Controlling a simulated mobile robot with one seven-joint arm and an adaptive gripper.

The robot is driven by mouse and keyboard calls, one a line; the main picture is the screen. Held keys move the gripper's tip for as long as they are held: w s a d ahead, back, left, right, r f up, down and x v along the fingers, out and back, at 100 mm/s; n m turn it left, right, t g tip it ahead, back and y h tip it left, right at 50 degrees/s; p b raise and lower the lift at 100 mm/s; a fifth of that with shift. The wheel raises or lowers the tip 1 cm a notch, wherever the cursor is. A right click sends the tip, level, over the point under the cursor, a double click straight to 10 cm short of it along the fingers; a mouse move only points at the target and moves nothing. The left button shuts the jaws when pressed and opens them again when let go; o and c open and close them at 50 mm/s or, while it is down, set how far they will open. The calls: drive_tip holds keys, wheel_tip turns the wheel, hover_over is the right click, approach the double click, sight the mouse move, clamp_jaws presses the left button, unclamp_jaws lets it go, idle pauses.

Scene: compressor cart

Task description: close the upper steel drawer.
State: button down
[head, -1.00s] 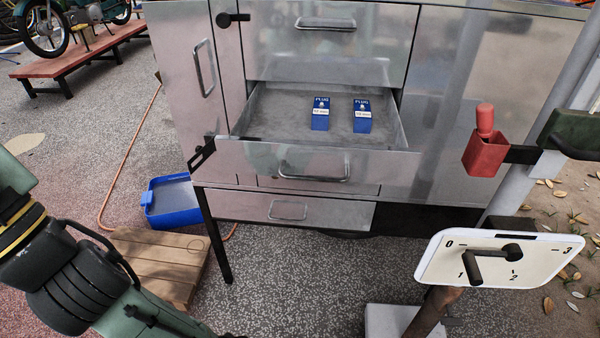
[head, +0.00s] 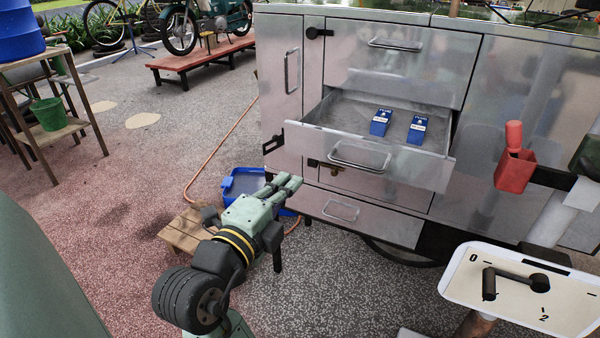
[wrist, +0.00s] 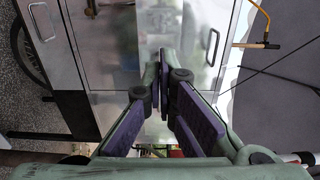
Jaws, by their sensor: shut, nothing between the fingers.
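The open steel drawer (head: 425,168) sticks out from the steel cabinet, under a shut front with its own handle (head: 397,43). It has a bar handle (head: 359,157) and holds two blue plug boxes (head: 381,122) (head: 417,129). Below it is a lower steel drawer (head: 362,215), which looks shut. My gripper (head: 292,183) is shut and empty, in front of the cabinet. In the picture it lies left of and below the open drawer's handle; I see no contact. In the wrist view my gripper (wrist: 162,75) points at steel panels, and the open drawer cannot be made out.
A red cup-like holder (head: 515,170) juts out at the right. A white dial plate (head: 525,300) with a black lever stands at the lower right.

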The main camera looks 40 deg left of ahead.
sight(349, 121)
drive_tip(key=p+x, duration=0.3)
drive_tip(key=x, duration=0.9)
drive_tip(key=shift+w, duration=0.15)
drive_tip(key=b+x, duration=0.3)
drive_tip(key=x, duration=0.7)
drive_tip(key=b+x, duration=0.3)
drive_tip(key=x, duration=0.8)
drive_tip(key=shift+w+a, duration=0.25)
drive_tip(key=shift+a, duration=0.05)
drive_tip(key=shift+w+a+b, duration=0.1)
drive_tip(key=shift+w+b, duration=0.2)
drive_tip(key=shift+w, duration=0.2)
drive_tip(key=shift+r, duration=0.15)
drive_tip(key=shift+w, duration=0.1)
